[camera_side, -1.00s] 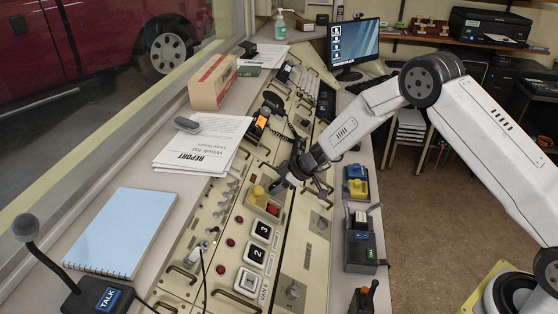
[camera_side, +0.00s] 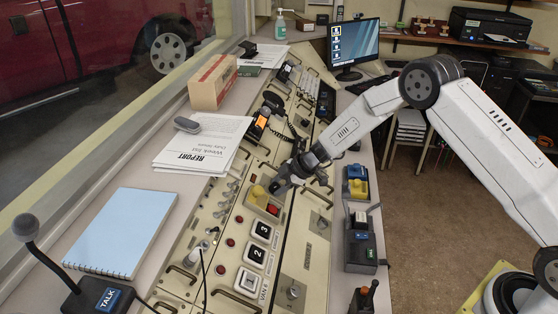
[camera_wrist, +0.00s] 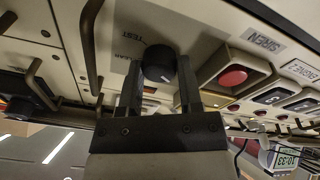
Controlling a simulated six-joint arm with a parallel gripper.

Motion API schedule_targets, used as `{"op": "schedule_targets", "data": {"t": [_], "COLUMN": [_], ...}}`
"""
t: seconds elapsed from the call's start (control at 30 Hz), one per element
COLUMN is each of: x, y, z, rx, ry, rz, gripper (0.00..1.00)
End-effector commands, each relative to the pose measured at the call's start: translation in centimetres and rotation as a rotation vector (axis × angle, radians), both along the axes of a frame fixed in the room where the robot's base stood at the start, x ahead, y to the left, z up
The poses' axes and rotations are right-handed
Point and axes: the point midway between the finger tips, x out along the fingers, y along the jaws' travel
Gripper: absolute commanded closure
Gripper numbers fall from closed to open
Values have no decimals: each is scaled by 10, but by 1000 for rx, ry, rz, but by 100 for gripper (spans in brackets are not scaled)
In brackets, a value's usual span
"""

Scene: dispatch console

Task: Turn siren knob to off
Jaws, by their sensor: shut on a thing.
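In the wrist view a round black knob (camera_wrist: 159,62) with a short white mark on it sits on the beige panel. A label reading TEST is printed near it, and another label beside it is partly hidden. My gripper (camera_wrist: 158,88) is shut on the black knob, one dark finger on each side of it. In the side view my gripper (camera_side: 281,184) reaches down to the console panel, and it hides the knob there. A label reading SIREN (camera_wrist: 265,40) is on the panel right of the knob in the wrist view.
A square-framed red button (camera_wrist: 232,77) is close right of my fingers in the wrist view. Curved metal handles (camera_wrist: 90,45) stand up at the left.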

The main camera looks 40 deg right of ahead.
Motion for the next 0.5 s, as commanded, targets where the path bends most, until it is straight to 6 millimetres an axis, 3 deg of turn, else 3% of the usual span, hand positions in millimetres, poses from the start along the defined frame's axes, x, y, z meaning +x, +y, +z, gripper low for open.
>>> {"op": "schedule_targets", "data": {"t": [0.17, 0.2, 0.3, 0.5], "x": [0, 0, 0, 0], "y": [-1, -1, 0, 0], "z": [0, 0, 0, 0], "rx": [-2, -2, -2, -1], "ry": [-2, -2, -1, 0], "rz": [0, 0, 1, -1], "gripper": [100, 52, 20, 20]}}
